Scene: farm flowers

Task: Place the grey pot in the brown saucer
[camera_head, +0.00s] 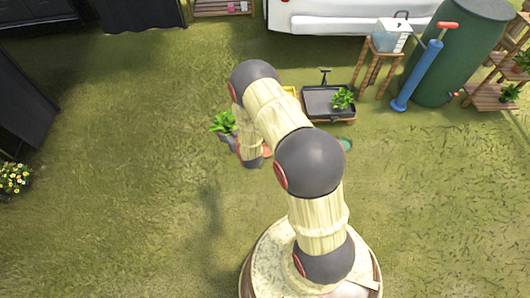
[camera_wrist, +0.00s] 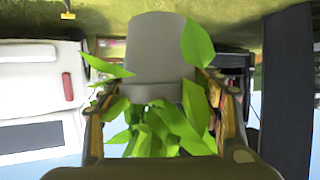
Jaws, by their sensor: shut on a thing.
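The grey pot (camera_wrist: 158,48) with a leafy green plant is between the two fingers of my gripper (camera_wrist: 155,88) in the wrist view, where it appears upside down. My gripper is shut on the pot near its rim. In the head view the plant's leaves (camera_head: 223,122) show left of my arm, with a bit of the grey pot (camera_head: 226,138) below them. The pot looks held above the ground. My arm hides most of the gripper there. An orange-brown edge (camera_head: 267,152) shows beside my arm; I cannot tell whether it is the brown saucer.
A black tray (camera_head: 318,104) and a green plant (camera_head: 342,98) sit behind my arm, with a yellow thing (camera_head: 290,91) partly hidden beside them. A small green item (camera_head: 346,144) is right of my arm. A blue pump (camera_head: 418,75) and green barrel (camera_head: 460,55) stand right.

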